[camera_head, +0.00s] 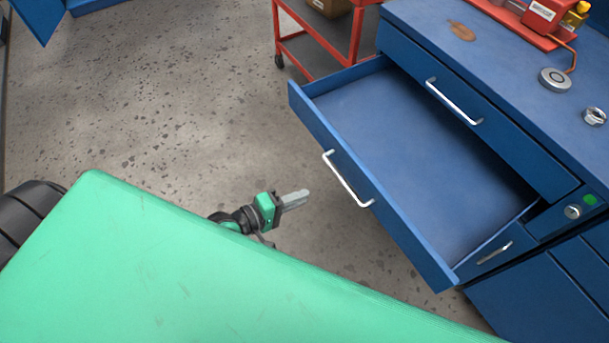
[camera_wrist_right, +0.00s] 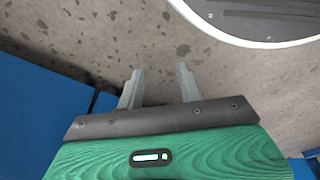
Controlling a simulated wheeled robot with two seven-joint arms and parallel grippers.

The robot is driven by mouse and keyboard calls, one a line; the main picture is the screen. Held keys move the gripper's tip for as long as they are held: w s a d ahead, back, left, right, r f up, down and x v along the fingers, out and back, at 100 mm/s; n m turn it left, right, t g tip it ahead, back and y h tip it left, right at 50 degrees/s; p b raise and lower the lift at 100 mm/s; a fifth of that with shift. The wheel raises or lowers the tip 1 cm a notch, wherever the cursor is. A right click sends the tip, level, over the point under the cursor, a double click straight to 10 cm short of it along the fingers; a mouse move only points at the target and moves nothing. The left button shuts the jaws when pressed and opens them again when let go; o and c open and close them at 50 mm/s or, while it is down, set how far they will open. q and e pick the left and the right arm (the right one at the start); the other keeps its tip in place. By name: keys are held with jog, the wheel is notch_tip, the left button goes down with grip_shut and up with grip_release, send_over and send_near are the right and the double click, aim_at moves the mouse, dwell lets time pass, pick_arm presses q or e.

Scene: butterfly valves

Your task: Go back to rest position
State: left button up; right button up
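My left gripper (camera_head: 296,199) shows in the head view past the edge of my green body, low in front of the open drawer. Its grey fingers overlap into one shape from this angle, so whether they are parted cannot be told. Nothing shows in it. My right gripper (camera_wrist_right: 159,70) is in the right wrist view, its two grey fingers apart with bare floor between them. It is open and empty. The right gripper does not show in the head view.
A blue cabinet (camera_head: 500,45) stands at the right, with an empty drawer (camera_head: 400,140) pulled out towards my left gripper. A red cart (camera_head: 315,50) stands behind it. Speckled floor (camera_head: 150,110) is clear at the left.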

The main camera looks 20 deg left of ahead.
jog(key=shift+w, duration=0.25)
